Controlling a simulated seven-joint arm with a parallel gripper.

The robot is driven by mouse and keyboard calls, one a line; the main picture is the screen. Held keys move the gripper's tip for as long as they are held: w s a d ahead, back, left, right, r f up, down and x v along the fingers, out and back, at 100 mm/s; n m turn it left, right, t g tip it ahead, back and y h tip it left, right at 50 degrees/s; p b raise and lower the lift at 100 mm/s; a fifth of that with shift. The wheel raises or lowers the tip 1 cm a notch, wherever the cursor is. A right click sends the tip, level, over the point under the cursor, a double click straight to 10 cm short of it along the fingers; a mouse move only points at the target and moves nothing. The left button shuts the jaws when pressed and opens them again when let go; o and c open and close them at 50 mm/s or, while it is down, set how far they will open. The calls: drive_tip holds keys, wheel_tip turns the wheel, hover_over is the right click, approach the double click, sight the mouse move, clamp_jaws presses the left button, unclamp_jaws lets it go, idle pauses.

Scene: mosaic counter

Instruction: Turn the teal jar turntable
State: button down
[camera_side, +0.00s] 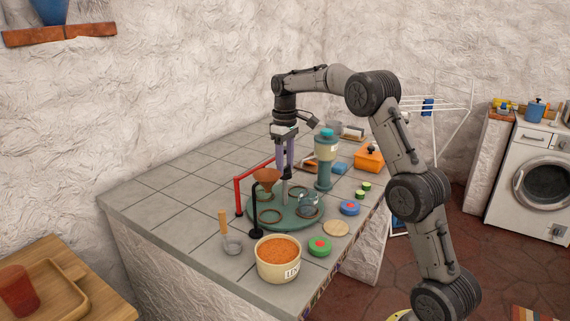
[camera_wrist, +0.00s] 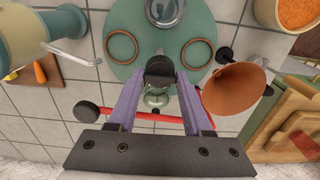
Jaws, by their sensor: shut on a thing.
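The teal turntable (camera_side: 285,214) lies on the tiled counter, with several brown rings on its top. It also fills the upper middle of the wrist view (camera_wrist: 150,50). A clear glass jar (camera_side: 308,202) stands on its right side. A thin post with a black knob (camera_wrist: 160,68) rises at the turntable's middle. My gripper (camera_side: 286,175) points down over the middle, and its purple fingers are shut on the black knob. The fingers partly hide the knob and the turntable behind them.
A copper funnel (camera_side: 267,175) on a black stand and a red rail (camera_side: 250,182) stand close at the left. A teal and cream dispenser (camera_side: 325,160) stands behind right. A tub of orange grains (camera_side: 279,260), a ladle (camera_side: 231,243) and colored lids (camera_side: 320,245) occupy the front. The left counter is clear.

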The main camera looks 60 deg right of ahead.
drive_tip(key=shift+n, duration=2.4)
drive_tip(key=shift+r+n, duration=0.1)
drive_tip(key=shift+n, duration=6.5)
drive_tip(key=c, duration=0.6)
unclamp_jaws()
